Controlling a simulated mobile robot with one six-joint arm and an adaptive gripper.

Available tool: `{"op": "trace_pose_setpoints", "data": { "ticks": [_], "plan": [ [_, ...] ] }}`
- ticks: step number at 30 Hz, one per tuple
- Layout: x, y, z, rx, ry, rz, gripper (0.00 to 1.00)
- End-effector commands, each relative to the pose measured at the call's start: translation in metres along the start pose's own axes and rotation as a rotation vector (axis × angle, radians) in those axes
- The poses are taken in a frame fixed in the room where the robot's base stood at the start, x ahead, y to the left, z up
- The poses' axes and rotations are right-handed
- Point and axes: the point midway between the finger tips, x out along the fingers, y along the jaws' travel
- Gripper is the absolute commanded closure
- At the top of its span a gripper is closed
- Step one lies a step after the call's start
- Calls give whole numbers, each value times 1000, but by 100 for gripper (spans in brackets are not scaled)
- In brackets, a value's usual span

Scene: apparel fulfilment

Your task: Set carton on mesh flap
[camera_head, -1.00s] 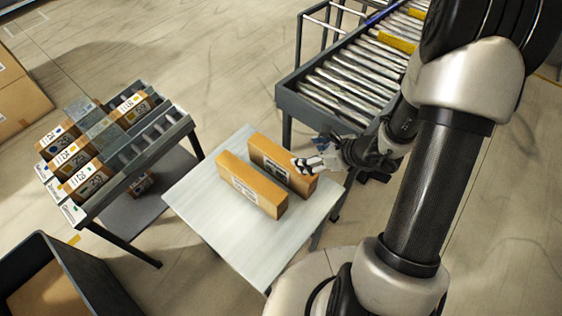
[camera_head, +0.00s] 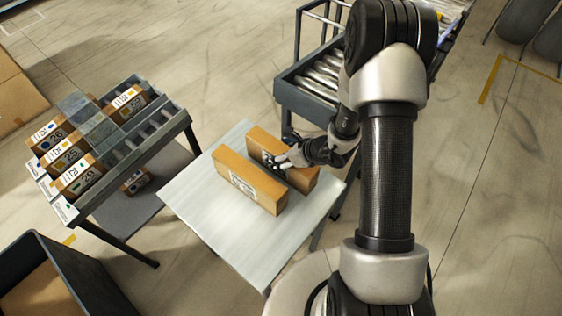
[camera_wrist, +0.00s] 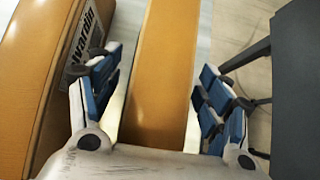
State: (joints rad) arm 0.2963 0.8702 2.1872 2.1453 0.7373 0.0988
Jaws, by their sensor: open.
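Two long orange-brown cartons stand side by side on a pale table. The near carton (camera_head: 235,169) has a white label on its side. The far carton (camera_head: 263,140) is partly hidden by my gripper (camera_head: 282,160). In the wrist view my gripper (camera_wrist: 160,92) is open, with blue-padded fingers on either side of one carton (camera_wrist: 163,60). Gaps show between the pads and the carton. The other carton (camera_wrist: 28,75), with a printed label, lies beyond the left finger. Grey mesh-like panels (camera_head: 100,128) show on the rack at left; I cannot tell which is the flap.
The rack (camera_head: 172,128) at left holds several labelled small boxes. A roller conveyor (camera_head: 310,97) stands behind the table (camera_head: 218,220). A dark bin (camera_head: 75,262) is at lower left. The table's front part is bare.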

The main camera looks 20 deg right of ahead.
Motion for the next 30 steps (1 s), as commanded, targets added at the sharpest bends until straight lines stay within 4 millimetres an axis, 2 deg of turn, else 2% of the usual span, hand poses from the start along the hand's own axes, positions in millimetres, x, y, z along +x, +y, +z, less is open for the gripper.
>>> {"op": "trace_pose_setpoints", "data": {
  "ticks": [8,30],
  "plan": [
    [3,0,0,1,0,-1,29],
    [2,0,0,1,0,-1,78]
  ]
}}
